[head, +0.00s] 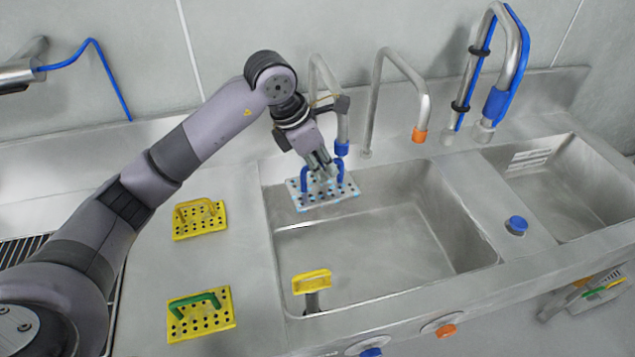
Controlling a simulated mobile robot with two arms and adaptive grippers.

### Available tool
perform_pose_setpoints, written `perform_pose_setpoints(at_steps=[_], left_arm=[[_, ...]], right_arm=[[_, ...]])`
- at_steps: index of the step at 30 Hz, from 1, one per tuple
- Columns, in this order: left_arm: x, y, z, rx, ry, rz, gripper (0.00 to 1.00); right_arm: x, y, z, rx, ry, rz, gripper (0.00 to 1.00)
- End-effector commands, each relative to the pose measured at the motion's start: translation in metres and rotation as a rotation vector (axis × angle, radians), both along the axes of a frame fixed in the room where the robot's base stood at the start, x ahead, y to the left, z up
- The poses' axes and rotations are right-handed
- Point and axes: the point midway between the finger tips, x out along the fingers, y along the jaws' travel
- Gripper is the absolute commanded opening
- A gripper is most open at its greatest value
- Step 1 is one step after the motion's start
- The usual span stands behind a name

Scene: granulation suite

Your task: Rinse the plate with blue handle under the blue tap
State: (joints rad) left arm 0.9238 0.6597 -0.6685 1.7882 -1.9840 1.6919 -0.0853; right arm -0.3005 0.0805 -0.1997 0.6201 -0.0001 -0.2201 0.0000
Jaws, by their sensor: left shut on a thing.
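The plate with blue handle (347,188) is pale, with dark holes and light blue patches. It is held roughly flat over the back left of the large sink basin (430,225). My left gripper (322,172) is shut on its blue handle from above, and the fingers partly hide the handle. The blue tap (341,149) has a blue tip and comes down just behind and above the plate's right part. I cannot make out a water stream. My right gripper is not in view.
A yellow plate with yellow handle (183,224) and a yellow plate with green handle (200,325) lie on the left counter. A yellow handle (312,282) stands at the basin's front left. An orange-tipped tap (420,134) and a blue hose (516,70) are to the right.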

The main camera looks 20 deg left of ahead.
Motion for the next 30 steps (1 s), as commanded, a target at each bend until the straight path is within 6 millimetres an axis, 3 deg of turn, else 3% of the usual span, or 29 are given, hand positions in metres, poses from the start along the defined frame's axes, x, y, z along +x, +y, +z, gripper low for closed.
perform_pose_setpoints(at_steps=[8, 30], left_arm=[[-0.002, 0.0, 0.001, -0.001, -0.002, -0.001, 0.0], [-0.06, 0.007, -0.001, 0.0, -0.002, -0.001, 0.0]], right_arm=[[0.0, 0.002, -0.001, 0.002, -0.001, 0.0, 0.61], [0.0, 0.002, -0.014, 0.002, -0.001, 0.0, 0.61]])
